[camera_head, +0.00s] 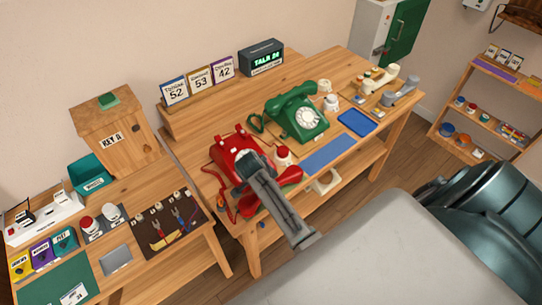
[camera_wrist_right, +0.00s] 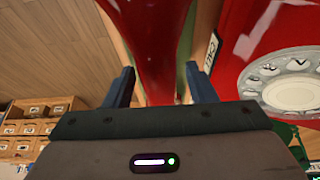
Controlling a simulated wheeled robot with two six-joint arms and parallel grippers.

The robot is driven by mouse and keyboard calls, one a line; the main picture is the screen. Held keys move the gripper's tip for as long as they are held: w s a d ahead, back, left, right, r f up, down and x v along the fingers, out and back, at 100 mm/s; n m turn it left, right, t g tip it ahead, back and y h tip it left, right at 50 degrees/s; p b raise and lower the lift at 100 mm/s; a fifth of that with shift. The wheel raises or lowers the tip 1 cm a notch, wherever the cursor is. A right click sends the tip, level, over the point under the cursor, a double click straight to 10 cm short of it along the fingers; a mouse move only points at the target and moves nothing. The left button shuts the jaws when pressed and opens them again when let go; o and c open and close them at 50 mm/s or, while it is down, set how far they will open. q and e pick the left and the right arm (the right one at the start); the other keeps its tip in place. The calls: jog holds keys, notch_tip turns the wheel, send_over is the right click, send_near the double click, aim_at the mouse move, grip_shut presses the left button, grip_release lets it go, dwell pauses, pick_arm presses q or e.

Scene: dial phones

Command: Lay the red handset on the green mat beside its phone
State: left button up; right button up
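The red phone (camera_head: 232,150) stands on the middle table, its dial (camera_wrist_right: 292,93) at the right of the wrist view. The red handset (camera_head: 289,176) lies off the phone, in front of it, partly covered by my right gripper (camera_head: 250,160). In the wrist view the handset (camera_wrist_right: 158,45) runs between the two fingers of my right gripper (camera_wrist_right: 161,88), with narrow gaps on both sides. A green strip, seemingly the mat (camera_wrist_right: 184,72), shows beside the handset; whether they touch is unclear. My left gripper is not in view.
A green phone (camera_head: 297,112) stands behind to the right, with a blue mat (camera_head: 328,153) in front of it. A red-lidded jar (camera_head: 283,156) is close to the handset.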

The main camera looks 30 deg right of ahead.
jog(key=shift+r, duration=0.25)
jog(key=shift+a+r, duration=0.2)
jog(key=shift+r, duration=0.1)
jog(key=b+v, duration=0.3)
jog(key=v, duration=0.7)
jog(key=shift+a+r, duration=0.15)
jog(key=shift+r, duration=0.05)
jog(key=shift+a+r, duration=0.1)
jog(key=shift+r, duration=0.25)
